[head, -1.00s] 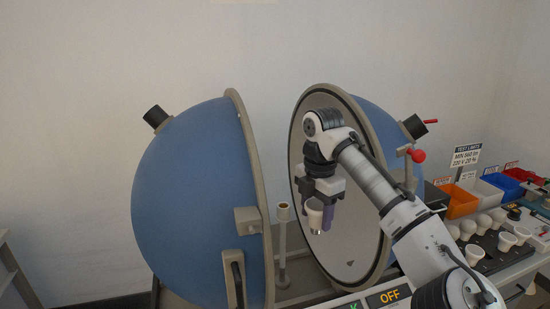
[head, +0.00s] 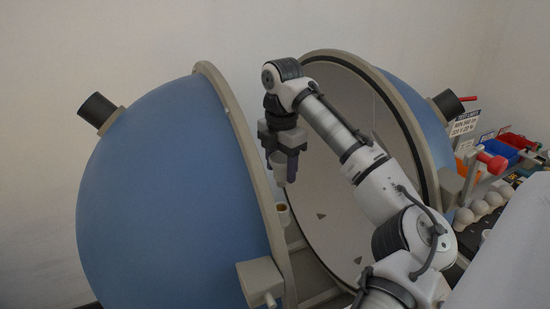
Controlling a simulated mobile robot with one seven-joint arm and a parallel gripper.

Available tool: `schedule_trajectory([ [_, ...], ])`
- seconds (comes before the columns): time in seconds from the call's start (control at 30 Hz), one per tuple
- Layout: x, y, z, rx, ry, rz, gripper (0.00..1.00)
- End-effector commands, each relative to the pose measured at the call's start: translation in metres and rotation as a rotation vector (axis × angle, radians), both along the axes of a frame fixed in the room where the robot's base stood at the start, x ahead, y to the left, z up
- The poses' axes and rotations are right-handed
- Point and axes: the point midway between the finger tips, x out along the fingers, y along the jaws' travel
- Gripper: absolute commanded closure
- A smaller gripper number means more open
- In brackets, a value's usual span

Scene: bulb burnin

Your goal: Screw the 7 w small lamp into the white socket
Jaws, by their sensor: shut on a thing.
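My gripper (head: 282,168) points down between the two halves of the blue sphere. The lamp's markings cannot be read. The pale socket (head: 283,214), with a brownish inside, stands upright just below the lamp, near the rim of the left half. A gap shows between lamp and socket. The lower part of the socket's post is hidden by the left half's rim.
The blue left half (head: 165,200) stands close on the left, its grey rim beside my gripper. The open right half (head: 345,170) is behind my arm. Several white lamps (head: 480,208), coloured bins (head: 500,152) and a sign (head: 464,122) are at the right.

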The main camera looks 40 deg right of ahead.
Motion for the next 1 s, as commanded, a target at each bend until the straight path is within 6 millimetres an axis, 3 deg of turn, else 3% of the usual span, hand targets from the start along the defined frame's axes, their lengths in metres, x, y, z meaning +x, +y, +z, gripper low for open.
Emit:
schedule_trajectory([
  [0.23, 0.0, 0.0, -0.016, 0.0, 0.0, -0.001, 0.7],
  [0.6, 0.0, 0.0, -0.057, -0.001, 0.0, 0.0, 0.7],
  [1.0, 0.0, 0.0, -0.059, 0.0, -0.001, 0.0, 0.7],
])
